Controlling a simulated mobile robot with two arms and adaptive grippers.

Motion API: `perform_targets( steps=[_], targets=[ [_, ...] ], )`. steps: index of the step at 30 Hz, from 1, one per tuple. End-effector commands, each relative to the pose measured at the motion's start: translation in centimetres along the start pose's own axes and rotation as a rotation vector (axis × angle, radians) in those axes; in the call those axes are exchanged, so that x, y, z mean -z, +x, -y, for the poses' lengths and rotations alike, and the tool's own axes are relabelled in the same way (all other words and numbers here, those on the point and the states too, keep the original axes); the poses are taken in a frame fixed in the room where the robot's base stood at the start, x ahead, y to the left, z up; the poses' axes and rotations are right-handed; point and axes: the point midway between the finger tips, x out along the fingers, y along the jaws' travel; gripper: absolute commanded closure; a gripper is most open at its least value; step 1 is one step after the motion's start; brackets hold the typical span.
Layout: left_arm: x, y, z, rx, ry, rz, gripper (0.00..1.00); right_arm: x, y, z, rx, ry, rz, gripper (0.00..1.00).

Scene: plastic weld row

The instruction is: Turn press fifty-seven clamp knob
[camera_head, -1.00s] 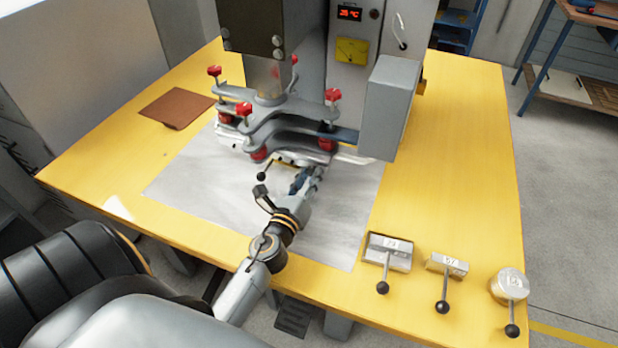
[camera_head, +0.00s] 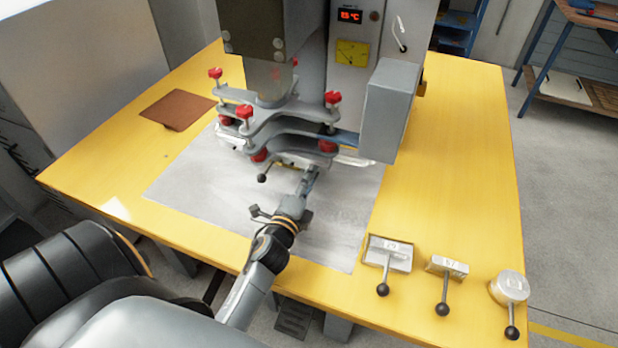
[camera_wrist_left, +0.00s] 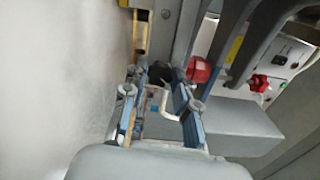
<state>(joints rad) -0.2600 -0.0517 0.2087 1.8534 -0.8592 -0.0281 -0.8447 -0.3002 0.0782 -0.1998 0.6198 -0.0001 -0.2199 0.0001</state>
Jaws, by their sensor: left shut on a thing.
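The press head (camera_head: 285,115) has grey clamp arms with several red clamp knobs, one at the lower right (camera_head: 327,146) and one at the upper right (camera_head: 333,97). My left gripper (camera_head: 312,171) reaches under the clamp's front right edge, just below the lower right red knob. In the left wrist view its blue fingers (camera_wrist_left: 160,75) are closed around a dark rounded thing (camera_wrist_left: 158,72), which I take for a knob; the fingers partly hide it. A red knob (camera_wrist_left: 200,69) shows just right of the fingertips. My right gripper is not in view.
A black ball lever (camera_head: 263,178) sits left of my left gripper. Several metal blocks with ball handles, one of them numbered (camera_head: 390,252), stand at the front right of the yellow table (camera_head: 460,150). A grey box (camera_head: 390,108) overhangs at the right. A brown sheet (camera_head: 177,107) lies left.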

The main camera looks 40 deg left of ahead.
Motion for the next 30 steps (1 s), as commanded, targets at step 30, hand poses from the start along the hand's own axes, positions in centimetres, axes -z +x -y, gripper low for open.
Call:
perform_targets(
  steps=[30],
  targets=[
    [0.05, 0.06, 0.11, 0.003, -0.316, -0.002, 1.0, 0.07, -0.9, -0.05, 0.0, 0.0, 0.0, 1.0]
  ],
)
